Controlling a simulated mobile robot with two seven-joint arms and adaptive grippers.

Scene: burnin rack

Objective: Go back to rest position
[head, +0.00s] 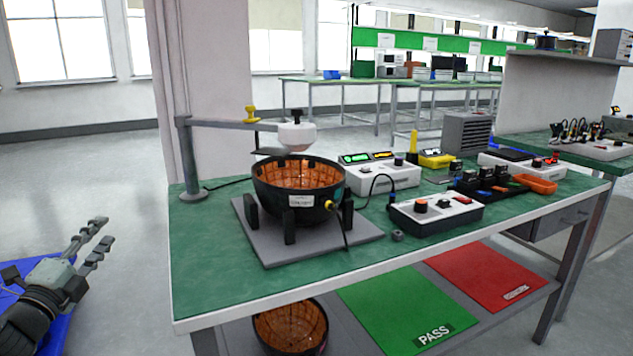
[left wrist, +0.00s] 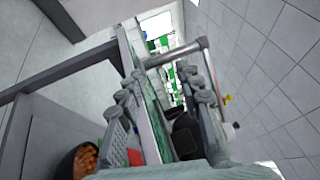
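My left gripper (head: 102,235) is at the left of the head view, off the left side of the green-topped bench (head: 207,260) and apart from it. Its fingers are spread with nothing between them. In the left wrist view the fingers of the left gripper (left wrist: 165,85) also stand apart, with the bench edge and post seen behind the gap. My right gripper is in neither view.
On the bench, a black bowl with orange lining (head: 270,205) stands on a grey plate under a post arm (head: 225,124). A black-and-white control box (head: 435,216) is beside it. Green PASS (head: 400,300) and red (head: 485,275) panels lie on the lower shelf.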

